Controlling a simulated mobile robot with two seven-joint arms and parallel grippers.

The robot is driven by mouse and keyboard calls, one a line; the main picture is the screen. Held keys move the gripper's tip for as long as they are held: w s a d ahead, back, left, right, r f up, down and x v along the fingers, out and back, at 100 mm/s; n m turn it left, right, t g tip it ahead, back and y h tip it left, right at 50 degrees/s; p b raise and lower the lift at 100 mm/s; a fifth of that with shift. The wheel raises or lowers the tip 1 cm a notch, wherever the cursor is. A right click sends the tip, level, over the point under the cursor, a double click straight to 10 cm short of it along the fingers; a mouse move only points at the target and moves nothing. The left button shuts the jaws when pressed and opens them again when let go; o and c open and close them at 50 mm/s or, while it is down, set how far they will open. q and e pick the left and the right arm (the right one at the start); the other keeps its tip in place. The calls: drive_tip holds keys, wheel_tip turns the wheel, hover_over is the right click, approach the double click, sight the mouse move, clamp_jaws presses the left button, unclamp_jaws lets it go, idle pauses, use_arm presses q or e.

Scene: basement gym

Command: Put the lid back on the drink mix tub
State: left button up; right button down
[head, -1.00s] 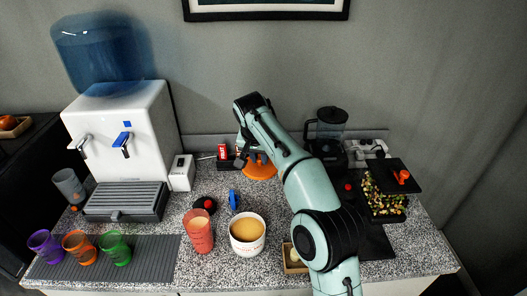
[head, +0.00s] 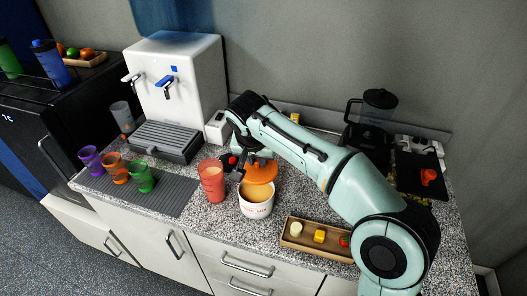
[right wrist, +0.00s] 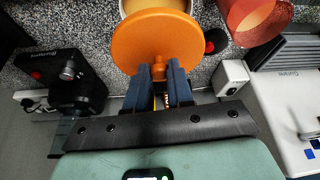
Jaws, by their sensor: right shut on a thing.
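The drink mix tub (head: 257,207) is white and round, stands upright on the speckled counter, and holds tan powder. The orange lid (head: 262,172) is a disc with a small knob, above the back part of the tub's mouth. My right gripper (head: 240,168) is behind and left of the tub, shut on the lid's knob. In the right wrist view the lid (right wrist: 150,38) fills the upper middle, its knob between the fingertips (right wrist: 160,74), and hides most of the tub (right wrist: 185,5). The lid appears apart from the rim. My left gripper is not in view.
A red cup (head: 212,182) stands close left of the tub. A wooden tray (head: 290,243) with small food pieces lies to the right. A water dispenser (head: 183,85) and green cup (head: 142,177) are left. A blender (head: 372,120) stands behind my arm.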

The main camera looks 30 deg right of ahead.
sight(255, 172)
drive_tip(key=shift+s+a+f, duration=0.1)
drive_tip(key=shift+s+a, duration=0.15)
drive_tip(key=shift+a, duration=0.1)
drive_tip(key=shift+f, duration=0.1)
wheel_tip(255, 172, down, 4)
drive_tip(key=b, duration=0.3)
drive_tip(key=shift+b, duration=0.4)
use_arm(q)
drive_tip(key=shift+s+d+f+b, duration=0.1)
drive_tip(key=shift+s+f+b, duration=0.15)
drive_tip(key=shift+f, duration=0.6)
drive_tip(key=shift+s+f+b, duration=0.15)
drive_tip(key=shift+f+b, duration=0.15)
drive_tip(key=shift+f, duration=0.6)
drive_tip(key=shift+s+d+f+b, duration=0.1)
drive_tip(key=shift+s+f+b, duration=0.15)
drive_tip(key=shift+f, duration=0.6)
use_arm(e)
drive_tip(key=shift+f, duration=1.1)
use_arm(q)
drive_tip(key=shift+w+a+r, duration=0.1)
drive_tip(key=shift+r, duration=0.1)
use_arm(e)
drive_tip(key=shift+f, duration=0.15)
drive_tip(key=shift+c, duration=2.2)
unclamp_jaws()
use_arm(q)
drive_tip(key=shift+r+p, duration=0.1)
drive_tip(key=shift+p, duration=0.25)
